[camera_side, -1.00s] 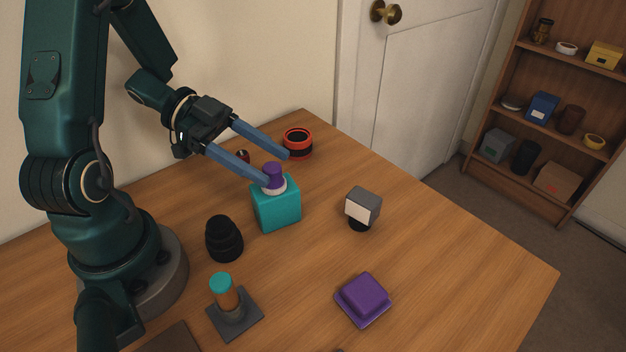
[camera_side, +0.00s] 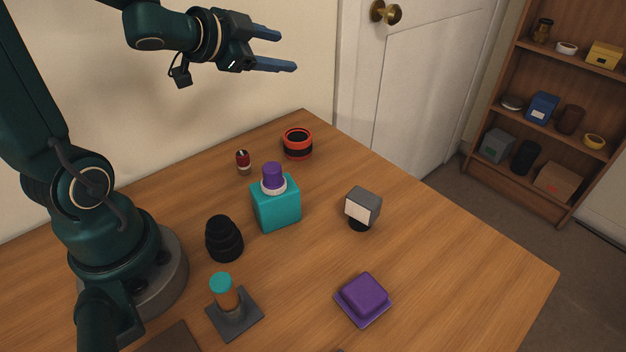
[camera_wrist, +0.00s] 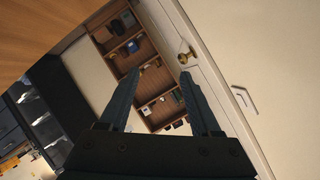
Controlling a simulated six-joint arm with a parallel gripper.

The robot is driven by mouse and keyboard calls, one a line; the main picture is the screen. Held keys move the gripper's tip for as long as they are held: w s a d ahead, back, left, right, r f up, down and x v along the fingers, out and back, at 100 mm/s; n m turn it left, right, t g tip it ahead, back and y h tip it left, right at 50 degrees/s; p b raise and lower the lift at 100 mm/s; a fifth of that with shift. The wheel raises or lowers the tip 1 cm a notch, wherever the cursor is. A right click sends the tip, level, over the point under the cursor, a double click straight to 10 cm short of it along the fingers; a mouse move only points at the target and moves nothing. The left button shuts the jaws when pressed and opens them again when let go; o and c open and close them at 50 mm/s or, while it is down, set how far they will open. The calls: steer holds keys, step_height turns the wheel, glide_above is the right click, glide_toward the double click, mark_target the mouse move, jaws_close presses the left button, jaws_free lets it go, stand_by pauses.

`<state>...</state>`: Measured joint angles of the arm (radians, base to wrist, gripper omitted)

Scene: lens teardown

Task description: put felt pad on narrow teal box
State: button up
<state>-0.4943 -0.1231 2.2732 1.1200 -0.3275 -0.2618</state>
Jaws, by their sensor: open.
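The teal box (camera_side: 278,210) stands on the table in the side view. A white ring (camera_side: 274,189) and a purple cylinder (camera_side: 272,174) sit stacked on its top. I cannot tell for sure which thing is the felt pad; a flat-edged purple square piece (camera_side: 364,297) lies at the front right. My gripper (camera_side: 288,52) is open and empty, high above the table and well clear of the box. Its two fingers stand apart in the wrist view (camera_wrist: 160,77), with nothing between them.
A black lens-like piece (camera_side: 224,239), an orange post with a teal top (camera_side: 227,298), a grey block (camera_side: 363,204) on a dark foot, a red-black ring (camera_side: 298,144) and a small red piece (camera_side: 243,161) stand around the box.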

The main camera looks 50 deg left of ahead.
steer(key=s+d+f+n+g+h, duration=0.1)
steer(key=s+d+f+n+g, duration=0.1)
steer(key=s+d, duration=0.4)
steer(key=s+d+f+n+g+h, duration=0.1)
steer(key=s+d+f+n+g, duration=0.1)
steer(key=s+d+n+g, duration=0.2)
steer(key=s+d+g, duration=0.1)
steer(key=s+d, duration=0.2)
steer(key=s, duration=0.4)
steer(key=shift+s+f, duration=0.2)
steer(key=shift+s, duration=0.15)
